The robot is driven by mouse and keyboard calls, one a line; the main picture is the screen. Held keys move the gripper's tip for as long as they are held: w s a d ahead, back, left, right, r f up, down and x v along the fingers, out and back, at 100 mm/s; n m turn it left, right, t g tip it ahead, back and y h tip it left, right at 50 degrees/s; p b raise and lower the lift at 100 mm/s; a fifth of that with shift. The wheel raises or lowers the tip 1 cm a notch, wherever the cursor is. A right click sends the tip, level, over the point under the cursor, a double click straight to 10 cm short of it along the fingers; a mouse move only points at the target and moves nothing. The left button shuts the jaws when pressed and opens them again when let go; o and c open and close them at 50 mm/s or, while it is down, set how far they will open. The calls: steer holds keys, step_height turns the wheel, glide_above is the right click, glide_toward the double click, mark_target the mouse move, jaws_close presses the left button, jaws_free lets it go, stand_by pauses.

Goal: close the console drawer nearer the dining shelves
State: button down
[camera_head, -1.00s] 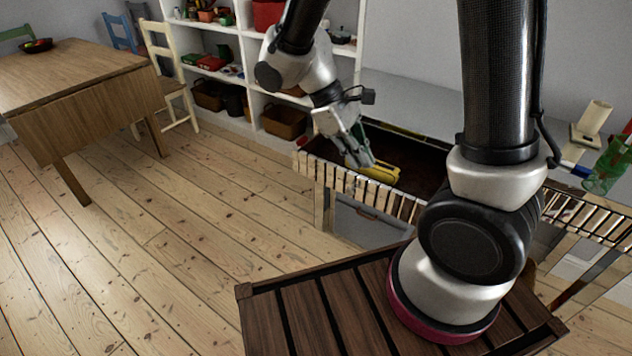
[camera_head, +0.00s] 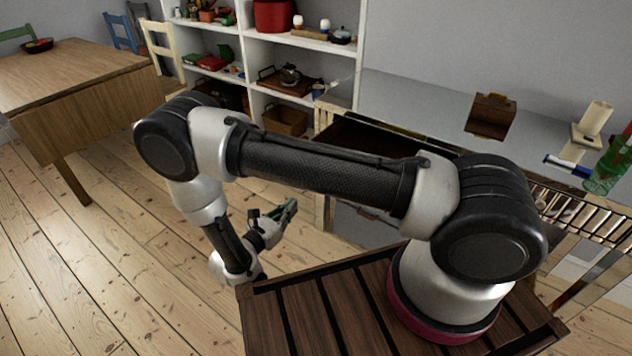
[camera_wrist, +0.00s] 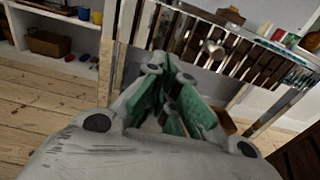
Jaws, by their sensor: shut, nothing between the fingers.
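The console (camera_head: 425,98) has a grey top and a slatted front. Its drawer at the shelf end (camera_head: 352,138) stands open, with a dark interior showing behind my arm. Most of that drawer's front is hidden by my arm in the head view. In the wrist view a slatted front (camera_wrist: 225,48) with a round knob lies ahead of and above my fingers. My gripper (camera_head: 290,208) is shut and empty, low in front of the drawer; its green-padded fingers (camera_wrist: 163,62) point towards the console and look apart from it.
The white dining shelves (camera_head: 305,45) stand left of the console. A wooden table (camera_head: 70,75) and a cream chair (camera_head: 160,42) are at the left. Floor between is clear.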

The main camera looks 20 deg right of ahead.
steer(key=x, duration=1.4)
steer(key=shift+w+r, duration=0.2)
steer(key=shift+r, duration=0.2)
